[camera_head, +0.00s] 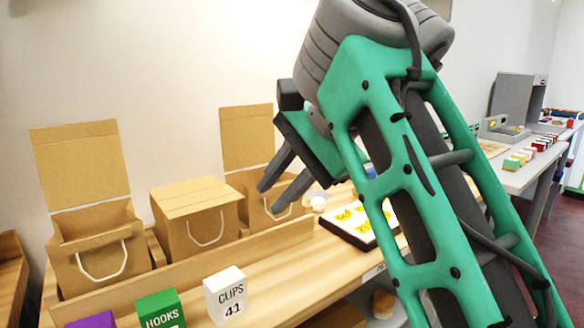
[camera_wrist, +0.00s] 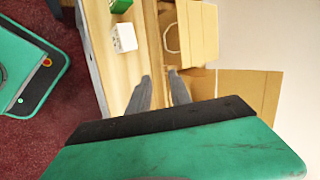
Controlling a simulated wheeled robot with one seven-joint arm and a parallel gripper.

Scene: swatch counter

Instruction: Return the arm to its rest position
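My gripper (camera_head: 272,190) is raised above the wooden counter (camera_head: 300,243), in front of the right-hand cardboard box. Its two dark fingers are apart with nothing between them. The fingers also show in the wrist view (camera_wrist: 160,82), spread over the counter and close to the boxes in the picture. My green arm crosses the right half of the head view and hides part of the counter behind it.
An open box (camera_head: 95,255), a closed box (camera_head: 195,217) and another open box (camera_head: 245,140) stand in a row. A white CLIPS box (camera_head: 226,297), a green HOOKS box (camera_head: 160,310) and a purple box (camera_head: 92,321) stand in front. A tray with yellow pieces (camera_head: 347,222) lies right.

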